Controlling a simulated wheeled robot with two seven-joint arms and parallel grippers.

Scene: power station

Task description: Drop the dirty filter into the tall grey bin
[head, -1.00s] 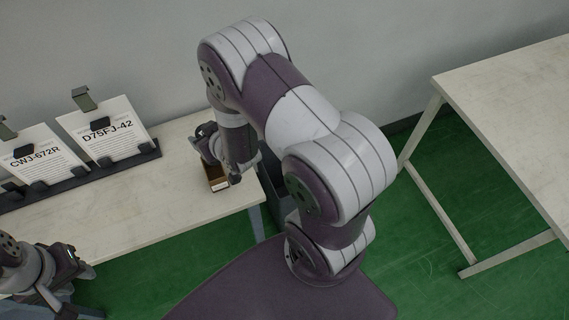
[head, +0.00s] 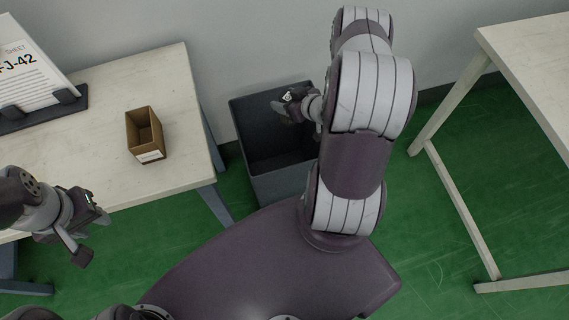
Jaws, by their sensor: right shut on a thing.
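The tall grey bin (head: 264,182) stands on the floor between the two tables, open at the top with a dark inside. My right gripper (head: 284,108) is over the bin's opening, near its back part. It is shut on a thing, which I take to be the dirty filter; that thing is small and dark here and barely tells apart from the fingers. My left gripper (head: 90,232) is at the lower left, beside the front edge of the left table, with its fingers apart and nothing between them.
An open brown box (head: 150,156) with a white label stands on the left table (head: 185,90), and looks empty. A sheet (head: 27,75) in a dark holder (head: 45,113) stands at the far left. Another table (head: 530,60) is at the right. Green floor lies between.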

